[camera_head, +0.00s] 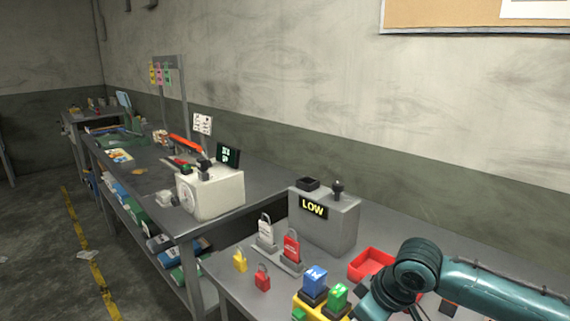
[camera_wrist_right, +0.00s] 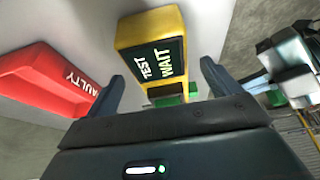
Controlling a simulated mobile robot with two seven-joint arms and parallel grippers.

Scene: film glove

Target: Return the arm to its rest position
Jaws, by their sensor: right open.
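My right arm (camera_head: 490,282) is teal and reaches in from the right over the front bench in the head view. Its gripper is hidden or out of frame there. In the right wrist view my right gripper (camera_wrist_right: 160,88) has its two dark fingers spread wide, with nothing held between them. Beyond the fingers is a yellow device (camera_wrist_right: 127,32) whose dark screen reads TEST WAIT. It looks apart from the fingers. My left gripper shows in neither view.
A red tray marked FAULTY (camera_wrist_right: 45,82) lies left in the wrist view. On the front bench stand a grey LOW box (camera_head: 335,225), red padlock (camera_head: 291,246), blue block (camera_head: 314,279) and green block (camera_head: 337,297). A white dial scale (camera_head: 213,192) stands on the farther bench.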

